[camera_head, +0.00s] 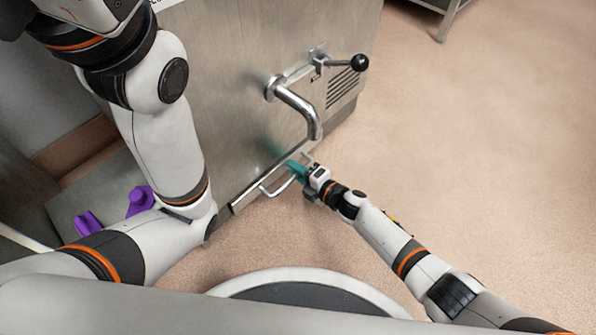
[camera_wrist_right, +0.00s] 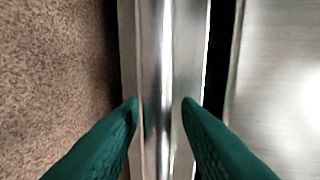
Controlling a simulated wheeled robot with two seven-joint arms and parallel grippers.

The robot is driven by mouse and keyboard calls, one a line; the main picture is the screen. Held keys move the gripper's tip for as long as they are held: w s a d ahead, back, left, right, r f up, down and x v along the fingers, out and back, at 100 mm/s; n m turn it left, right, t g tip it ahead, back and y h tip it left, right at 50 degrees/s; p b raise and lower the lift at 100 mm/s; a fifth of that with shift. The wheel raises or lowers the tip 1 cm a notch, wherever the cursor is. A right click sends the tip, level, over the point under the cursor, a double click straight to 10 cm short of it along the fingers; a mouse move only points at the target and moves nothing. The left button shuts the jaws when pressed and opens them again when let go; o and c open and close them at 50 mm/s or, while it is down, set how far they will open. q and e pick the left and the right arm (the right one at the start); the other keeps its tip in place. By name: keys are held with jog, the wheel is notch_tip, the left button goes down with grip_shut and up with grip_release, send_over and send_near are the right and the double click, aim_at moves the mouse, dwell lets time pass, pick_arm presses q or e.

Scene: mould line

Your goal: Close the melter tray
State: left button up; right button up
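The melter (camera_head: 235,75) is a brushed-metal cabinet in the upper middle of the head view. Its tray shows low on the front as a narrow metal front (camera_head: 240,196) with a bar handle (camera_head: 268,191). My right gripper (camera_head: 294,172), with teal fingers, is at the right end of this handle. In the right wrist view the shiny bar (camera_wrist_right: 157,60) runs upright between the two fingertips (camera_wrist_right: 160,101), which stand apart. A dark gap shows between the tray front and the metal panel right of it. My left gripper is outside the head view.
A bent spout (camera_head: 300,105) and a lever with a black knob (camera_head: 358,63) stick out above the tray. Purple objects (camera_head: 140,200) lie on a grey surface at left, beyond my left arm.

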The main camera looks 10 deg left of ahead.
jog(key=shift+s+d+r+p, duration=0.15)
jog(key=shift+s+d+p, duration=0.05)
jog(key=shift+d+p, duration=0.15)
jog(key=p+v, duration=0.6)
jog(key=v, duration=0.5)
jog(key=shift+s, duration=0.1)
